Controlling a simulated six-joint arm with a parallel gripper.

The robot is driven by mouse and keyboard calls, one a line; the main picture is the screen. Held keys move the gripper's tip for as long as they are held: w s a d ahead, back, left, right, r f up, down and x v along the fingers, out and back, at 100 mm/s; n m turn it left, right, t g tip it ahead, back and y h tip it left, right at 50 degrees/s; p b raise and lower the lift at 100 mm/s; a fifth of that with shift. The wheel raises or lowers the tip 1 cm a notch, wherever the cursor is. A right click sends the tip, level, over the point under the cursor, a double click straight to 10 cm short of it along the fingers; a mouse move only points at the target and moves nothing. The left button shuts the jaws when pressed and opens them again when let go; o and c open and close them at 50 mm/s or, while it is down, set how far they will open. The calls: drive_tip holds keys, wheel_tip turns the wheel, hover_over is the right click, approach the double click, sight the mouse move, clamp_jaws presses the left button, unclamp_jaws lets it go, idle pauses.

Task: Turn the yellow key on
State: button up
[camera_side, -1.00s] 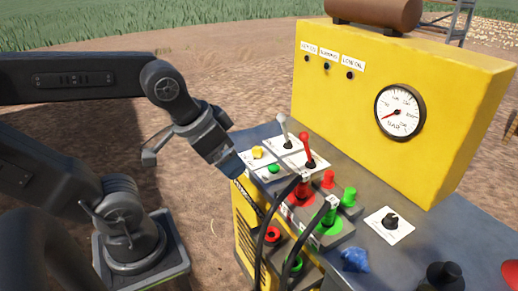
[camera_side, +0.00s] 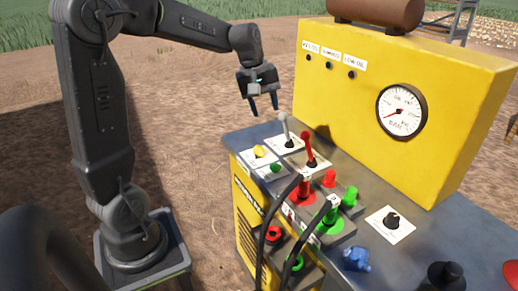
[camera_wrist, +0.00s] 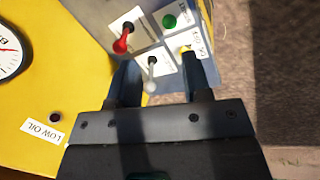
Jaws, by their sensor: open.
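The yellow key (camera_side: 260,152) sits on a white plate at the left end of the machine's grey top. In the wrist view the yellow key (camera_wrist: 186,48) shows small and partly hidden, just beyond the tip of the right finger. My gripper (camera_side: 263,113) is open and empty, pointing down above and behind the panel's left end. In the wrist view my gripper (camera_wrist: 160,75) has its two fingers apart, with the grey lever between them. Whether the key is turned I cannot tell.
A grey lever (camera_side: 285,130) and a red lever (camera_side: 308,148) stand right of the key. A green button (camera_side: 275,168) sits in front of it. Red and green plugs with black cables stand nearer the front. The yellow gauge panel (camera_side: 440,125) rises behind.

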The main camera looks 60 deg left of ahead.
drive_tip(key=w+a+f+n+h, duration=0.1)
drive_tip(key=w+a+f+n, duration=0.25)
drive_tip(key=a, duration=0.45)
drive_tip(key=n+h, duration=0.2)
drive_tip(key=n, duration=0.5)
approach(259, 147)
drive_tip(key=shift+m, duration=0.25)
drive_tip(key=x, duration=1)
drive_tip(key=shift+f, duration=0.3)
clamp_jaws()
